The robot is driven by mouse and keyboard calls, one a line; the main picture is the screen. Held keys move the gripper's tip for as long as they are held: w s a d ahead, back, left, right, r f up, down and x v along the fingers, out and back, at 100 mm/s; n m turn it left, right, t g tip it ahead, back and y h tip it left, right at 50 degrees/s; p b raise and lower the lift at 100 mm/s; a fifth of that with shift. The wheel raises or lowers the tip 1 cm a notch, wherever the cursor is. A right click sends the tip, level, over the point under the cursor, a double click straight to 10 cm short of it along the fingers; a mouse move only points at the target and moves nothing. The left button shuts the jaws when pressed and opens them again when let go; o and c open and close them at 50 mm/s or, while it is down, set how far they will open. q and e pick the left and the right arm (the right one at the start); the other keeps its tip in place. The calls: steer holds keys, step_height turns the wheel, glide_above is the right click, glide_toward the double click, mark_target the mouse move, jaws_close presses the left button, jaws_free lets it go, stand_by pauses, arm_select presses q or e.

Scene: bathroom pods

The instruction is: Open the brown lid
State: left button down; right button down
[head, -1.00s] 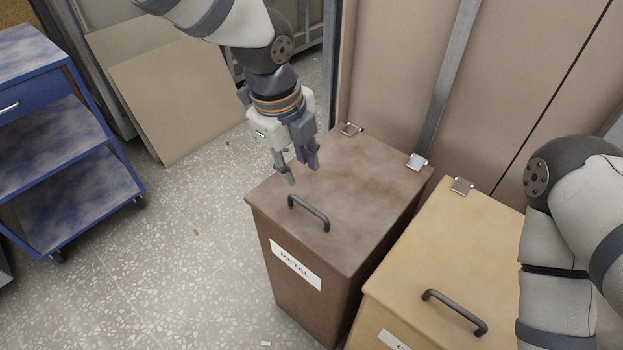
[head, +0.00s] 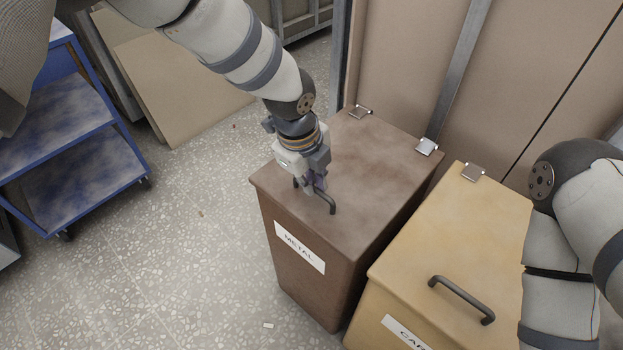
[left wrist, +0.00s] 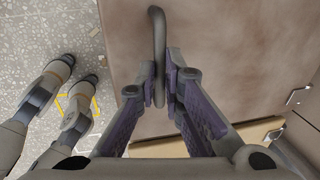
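The brown lid (head: 365,160) lies closed on the brown bin (head: 292,268), which has a METAL label. Its dark bar handle (head: 331,203) stands near the lid's front edge. My left gripper (head: 306,188) is down at the handle from above. In the left wrist view, the handle (left wrist: 158,25) runs between the two fingers (left wrist: 161,85), which are drawn in close on either side of it and appear shut on it. The gripper hides part of the handle in the head view. My right arm shows at the right edge; its gripper is outside the picture.
A yellow bin (head: 440,235) with its own handle (head: 462,299) stands close on the right. Hinges (head: 427,147) and wall panels are behind the lids. A blue cart (head: 70,150) stands at the left, with open speckled floor (head: 190,240) between.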

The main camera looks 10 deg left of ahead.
arm_select(q)
steer(key=shift+r, duration=0.15)
